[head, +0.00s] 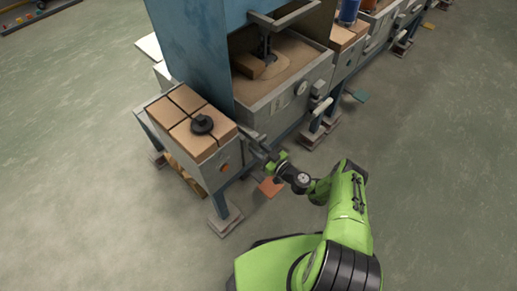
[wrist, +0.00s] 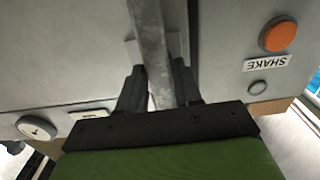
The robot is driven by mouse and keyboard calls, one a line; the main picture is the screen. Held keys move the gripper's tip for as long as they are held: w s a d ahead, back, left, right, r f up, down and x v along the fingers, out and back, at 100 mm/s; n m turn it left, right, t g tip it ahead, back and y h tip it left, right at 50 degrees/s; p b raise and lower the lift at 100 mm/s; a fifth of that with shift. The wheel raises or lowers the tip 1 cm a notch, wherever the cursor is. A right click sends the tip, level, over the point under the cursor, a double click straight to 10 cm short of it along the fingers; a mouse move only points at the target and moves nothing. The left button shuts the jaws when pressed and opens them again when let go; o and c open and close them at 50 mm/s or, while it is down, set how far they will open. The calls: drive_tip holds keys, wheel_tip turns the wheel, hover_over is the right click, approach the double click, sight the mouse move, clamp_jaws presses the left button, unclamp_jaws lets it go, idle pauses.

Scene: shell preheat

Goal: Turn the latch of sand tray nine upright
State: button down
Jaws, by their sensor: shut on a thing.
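The sand tray (head: 318,78) is a grey metal box of brown sand under the blue frame in the head view; I cannot read a number on it. The latch (wrist: 150,35) is a worn grey metal bar in the wrist view. It runs from the top edge down between the two black fingers, leaning slightly in the picture. My gripper (wrist: 158,88) is shut on this bar. In the head view my gripper (head: 271,161) is at the near left corner of the tray, where the latch is too small to make out clearly. The bar's lower end is hidden by the gripper.
An orange button (wrist: 278,34) beside a SHAKE label and a round gauge (wrist: 36,128) flank my gripper. An orange floor pedal (head: 271,187) lies below. The floor at right is open.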

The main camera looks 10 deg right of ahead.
drive_tip(key=c, duration=0.9)
unclamp_jaws()
drive_tip(key=p+v, duration=0.3)
drive_tip(key=v, duration=1.3)
